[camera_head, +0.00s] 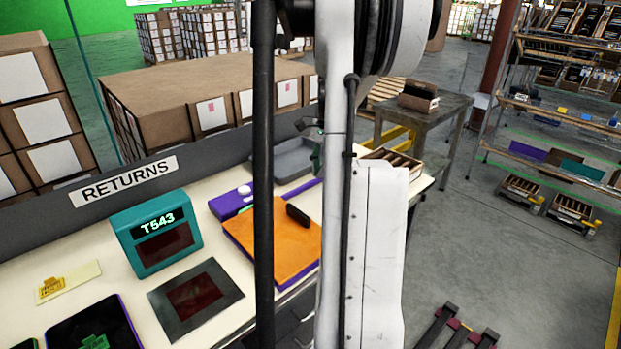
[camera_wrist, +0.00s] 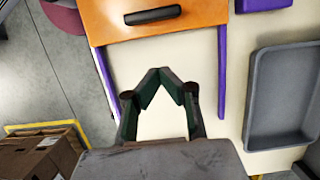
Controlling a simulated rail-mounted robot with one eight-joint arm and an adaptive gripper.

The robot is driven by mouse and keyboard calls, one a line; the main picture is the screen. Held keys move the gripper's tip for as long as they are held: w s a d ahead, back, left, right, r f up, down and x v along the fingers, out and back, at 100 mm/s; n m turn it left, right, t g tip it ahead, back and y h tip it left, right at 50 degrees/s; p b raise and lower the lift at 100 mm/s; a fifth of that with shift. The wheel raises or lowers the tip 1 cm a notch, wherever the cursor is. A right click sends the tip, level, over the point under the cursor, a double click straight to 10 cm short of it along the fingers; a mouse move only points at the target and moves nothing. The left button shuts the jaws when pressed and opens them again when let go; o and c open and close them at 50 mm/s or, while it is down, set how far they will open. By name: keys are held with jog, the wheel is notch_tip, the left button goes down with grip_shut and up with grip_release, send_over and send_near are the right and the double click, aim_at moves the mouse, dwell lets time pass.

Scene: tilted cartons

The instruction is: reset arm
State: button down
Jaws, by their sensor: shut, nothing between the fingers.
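My gripper (camera_wrist: 160,74) is shut and empty in the wrist view. Its two dark green fingers meet at the tips, with the cream tabletop (camera_wrist: 210,78) behind them. In the head view my white arm crosses the middle of the picture, and only a small part of the gripper (camera_head: 316,155) shows beside it, above the far end of the returns table (camera_head: 335,206). The rest of the gripper is hidden there.
An orange-topped item (camera_head: 265,245) with a black handle lies on the table. A grey tray (camera_head: 292,158) and an open carton (camera_head: 410,165) are near the far end. A teal T543 display (camera_head: 157,232) stands at left.

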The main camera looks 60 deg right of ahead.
jog(key=shift+r, duration=0.2)
jog(key=w+a+r+n+t+h+b, duration=0.1)
jog(key=w+a+r+n, duration=0.3)
jog(key=a, duration=0.6)
jog(key=w+a+r+n+t+h, duration=0.1)
jog(key=w+a+n, duration=0.4)
jog(key=a, duration=0.5)
jog(key=w+a+r+n+t+h+b, duration=0.1)
jog(key=w+a+r+n, duration=0.2)
jog(key=w+a, duration=0.5)
jog(key=s+a+f+n+t+p, duration=0.1)
jog(key=s+a+n, duration=0.4)
jog(key=a, duration=0.8)
jog(key=s+a+f+n+t+p, duration=0.1)
jog(key=s+a+n, duration=0.4)
jog(key=a, duration=0.8)
jog(key=shift+s+f+t, duration=0.15)
jog(key=shift+s+t, duration=0.35)
jog(key=shift+s, duration=0.65)
jog(key=shift+a, duration=0.1)
